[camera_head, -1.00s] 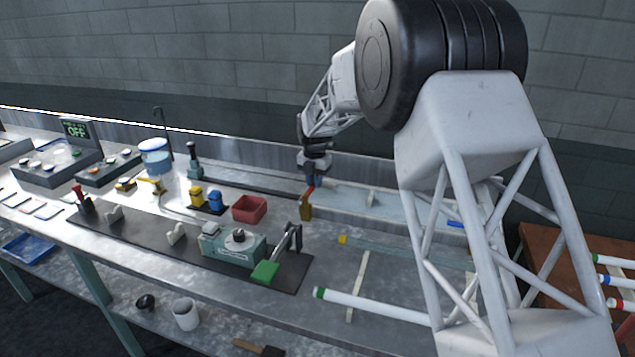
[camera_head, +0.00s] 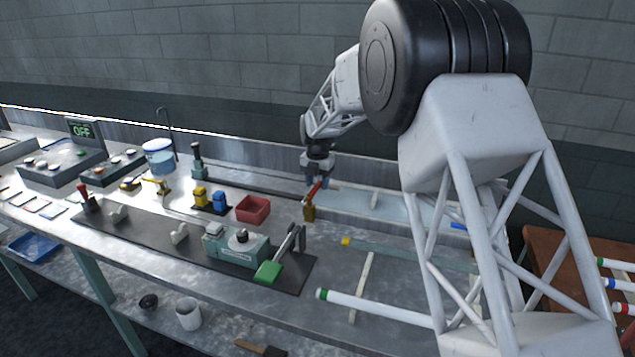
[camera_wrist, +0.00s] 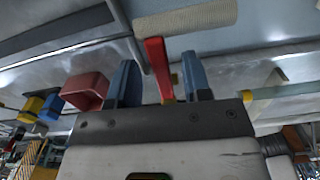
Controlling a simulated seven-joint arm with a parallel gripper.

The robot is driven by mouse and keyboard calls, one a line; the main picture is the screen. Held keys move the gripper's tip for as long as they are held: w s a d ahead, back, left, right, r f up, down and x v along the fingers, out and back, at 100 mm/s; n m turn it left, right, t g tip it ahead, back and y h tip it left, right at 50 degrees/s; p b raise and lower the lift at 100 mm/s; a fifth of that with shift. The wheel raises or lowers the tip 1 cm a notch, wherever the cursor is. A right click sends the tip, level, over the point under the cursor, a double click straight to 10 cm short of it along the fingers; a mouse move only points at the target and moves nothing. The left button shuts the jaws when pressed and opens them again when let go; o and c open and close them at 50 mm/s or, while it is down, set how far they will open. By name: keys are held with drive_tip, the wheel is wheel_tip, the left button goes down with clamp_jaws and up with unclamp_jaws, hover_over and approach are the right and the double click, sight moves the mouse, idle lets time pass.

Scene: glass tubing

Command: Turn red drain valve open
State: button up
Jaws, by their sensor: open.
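The red drain valve has a red lever handle (camera_head: 313,191) on a brass-coloured body (camera_head: 309,212) at the front edge of the sink-like trough. In the head view the handle slants up to the right. My gripper (camera_head: 318,181) is at the handle, pointing down. In the wrist view the red handle (camera_wrist: 158,65) stands between the two blue fingers of my gripper (camera_wrist: 160,82). The fingers are open, with a visible gap to the handle on both sides. A little yellow of the body shows behind the handle; the rest is hidden.
A red bin (camera_head: 253,209) stands left of the valve, with yellow and blue containers (camera_head: 219,200) beyond it. A white tube with a green end (camera_head: 372,307) lies front right.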

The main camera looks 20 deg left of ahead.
sight(319, 186)
drive_tip(key=shift+r, duration=0.1)
drive_tip(key=shift+r, duration=3.8)
drive_tip(key=shift+d+r, duration=0.1)
drive_tip(key=shift+s+d+r, duration=0.1)
drive_tip(key=shift+d+r, duration=0.05)
drive_tip(key=shift+d, duration=0.1)
drive_tip(key=s+d+r+m, duration=0.4)
drive_tip(key=s+d+m, duration=0.25)
drive_tip(key=d, duration=0.45)
drive_tip(key=s+d+r+m+t, duration=0.1)
drive_tip(key=s+d+r+m, duration=0.5)
drive_tip(key=d, duration=0.4)
drive_tip(key=s+d+r+m, duration=0.3)
drive_tip(key=s+d+m, duration=0.3)
drive_tip(key=d, duration=0.5)
drive_tip(key=s+d+f+m, duration=0.2)
drive_tip(key=s+d+m, duration=0.3)
drive_tip(key=s, duration=0.6)
drive_tip(key=s+d+f+m+t, duration=0.1)
drive_tip(key=s+d+f+m, duration=0.1)
drive_tip(key=s+d+m, duration=0.4)
drive_tip(key=s+d+f+m, duration=0.2)
drive_tip(key=s+d+m, duration=0.4)
drive_tip(key=s, duration=1)
drive_tip(key=shift+d+f+t, duration=0.2)
drive_tip(key=shift+f+t, duration=0.1)
